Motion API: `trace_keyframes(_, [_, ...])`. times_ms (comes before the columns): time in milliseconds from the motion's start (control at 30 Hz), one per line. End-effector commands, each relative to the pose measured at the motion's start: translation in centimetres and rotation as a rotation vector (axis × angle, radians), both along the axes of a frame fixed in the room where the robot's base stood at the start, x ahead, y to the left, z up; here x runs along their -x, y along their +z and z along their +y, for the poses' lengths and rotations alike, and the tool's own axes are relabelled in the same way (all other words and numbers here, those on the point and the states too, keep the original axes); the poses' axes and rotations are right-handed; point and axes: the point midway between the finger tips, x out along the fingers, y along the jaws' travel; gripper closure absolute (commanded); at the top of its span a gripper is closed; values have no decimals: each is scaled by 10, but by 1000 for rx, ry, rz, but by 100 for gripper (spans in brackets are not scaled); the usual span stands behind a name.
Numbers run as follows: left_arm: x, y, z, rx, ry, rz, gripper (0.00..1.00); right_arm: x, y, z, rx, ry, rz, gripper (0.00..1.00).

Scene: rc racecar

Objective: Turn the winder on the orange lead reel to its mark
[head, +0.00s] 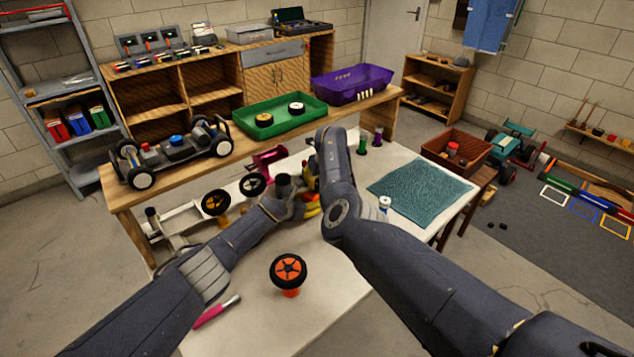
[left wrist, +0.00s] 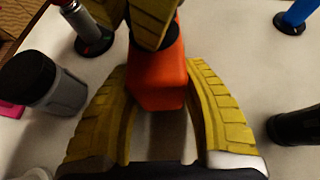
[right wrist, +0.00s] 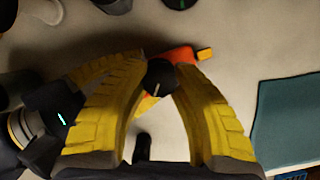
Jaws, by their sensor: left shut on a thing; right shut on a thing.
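The orange lead reel (left wrist: 160,80) shows between the yellow fingers of my left gripper (left wrist: 163,88) in the left wrist view, and the fingers are shut on its body. In the right wrist view its orange body (right wrist: 180,55) lies behind a black winder knob (right wrist: 160,76) with a short pale line. My right gripper (right wrist: 163,75) is shut on this winder, fingertips on either side. In the head view my left gripper (head: 311,208) is just below my right gripper (head: 312,175), and the arms largely hide the reel. I cannot tell how the winder stands to its mark.
A wheel with an orange hub (head: 288,270) stands in front on the white table, near a pink-handled tool (head: 217,311). A teal mat (head: 420,186) lies to the right. A dark grey pot (left wrist: 45,82) stands left of the reel. The table between wheel and mat is mostly clear.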

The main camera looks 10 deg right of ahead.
Motion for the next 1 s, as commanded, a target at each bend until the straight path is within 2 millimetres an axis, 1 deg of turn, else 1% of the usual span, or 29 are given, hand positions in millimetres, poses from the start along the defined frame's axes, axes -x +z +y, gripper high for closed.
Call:
trace_keyframes(33, [0,0,0,1,0,-1,81,1,0,3,-1,-42,0,100])
trace_keyframes(500, [0,0,0,1,0,-1,81,1,-1,3,16,-464,8,100])
trace_keyframes(800, [0,1,-1,1,-1,0,81,1,-1,3,21,-644,12,100])
trace_keyframes(1000, [0,1,-1,1,-1,0,81,0,-1,4,23,-709,12,100])
